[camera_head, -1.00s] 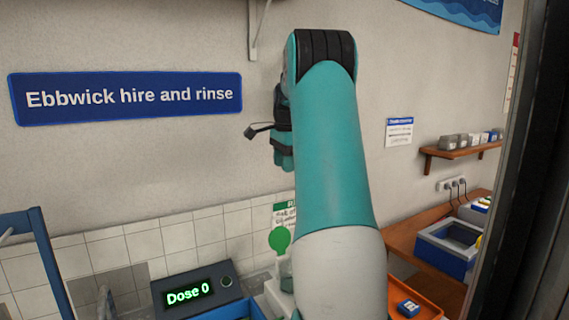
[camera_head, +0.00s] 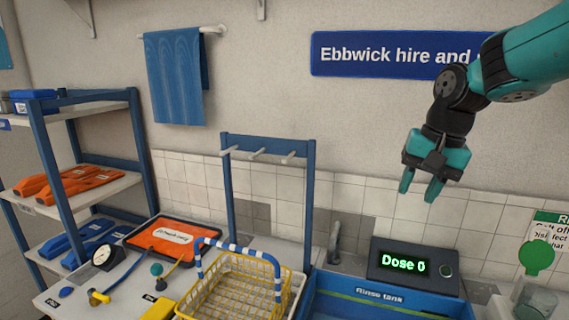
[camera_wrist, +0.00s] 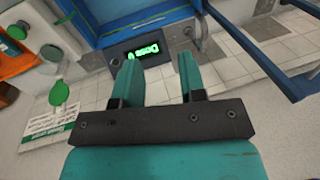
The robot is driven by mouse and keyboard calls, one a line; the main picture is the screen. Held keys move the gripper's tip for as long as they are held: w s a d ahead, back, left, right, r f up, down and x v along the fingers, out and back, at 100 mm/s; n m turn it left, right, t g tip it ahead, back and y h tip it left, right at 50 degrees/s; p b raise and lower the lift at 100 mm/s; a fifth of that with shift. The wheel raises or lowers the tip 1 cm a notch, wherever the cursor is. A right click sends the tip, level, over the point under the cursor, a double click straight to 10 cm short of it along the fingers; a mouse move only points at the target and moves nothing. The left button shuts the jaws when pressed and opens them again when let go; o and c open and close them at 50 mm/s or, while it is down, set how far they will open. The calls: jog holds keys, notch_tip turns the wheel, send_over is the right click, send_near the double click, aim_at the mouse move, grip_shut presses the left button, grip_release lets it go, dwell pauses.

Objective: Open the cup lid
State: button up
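A clear cup (camera_head: 535,300) stands at the lower right in the head view, partly cut by the picture's edge. A round green disc on a short stem (camera_head: 536,257), perhaps its lid, shows upright just above it. I cannot tell how the two are joined. A green disc (camera_wrist: 58,93) also shows at the left in the wrist view. My gripper (camera_head: 420,190) hangs fingers-down in the air in front of the tiled wall, left of the cup and higher. Its two fingers are apart in the wrist view (camera_wrist: 159,68), with nothing between them.
A dose display (camera_head: 414,265) and a blue rinse tank (camera_head: 385,302) lie below my gripper. A yellow wire basket (camera_head: 235,290), a blue rack (camera_head: 229,190), an orange tray (camera_head: 165,238) and a gauge (camera_head: 102,257) stand left. A notice (camera_head: 548,228) is behind the disc.

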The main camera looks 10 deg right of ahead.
jog(key=s+a+f+n+g+y+b, duration=0.1)
jog(key=s+a+f+n, duration=0.3)
jog(key=s+a+n, duration=0.45)
jog(key=s+a+f+n+g+y+b, duration=0.1)
jog(key=s+a+f+n+y, duration=0.15)
jog(key=s+a+n, duration=0.6)
jog(key=w+d+r+m+t+h+p, duration=0.1)
jog(key=w+d+r+m+h+p, duration=0.3)
jog(key=w+m, duration=0.7)
jog(key=w+d+r+m+p, duration=0.15)
jog(key=w+d+m, duration=0.25)
jog(key=d, duration=0.7)
jog(key=w+d+r+m+g+h+p, duration=0.1)
jog(key=w+d+r+m, duration=0.25)
jog(key=d, duration=0.65)
jog(key=w+d+r+m+p, duration=0.2)
jog(key=w+d+m, duration=0.3)
jog(key=d, duration=0.6)
jog(key=m+g+p, duration=0.1)
jog(key=m+p, duration=0.3)
jog(key=m, duration=0.7)
send_over(538, 248)
jog(key=w+d, duration=0.1)
jog(key=shift+y, duration=0.35)
jog(key=f, duration=1.7)
jog(key=shift+w+f, duration=0.2)
jog(key=shift+f, duration=0.1)
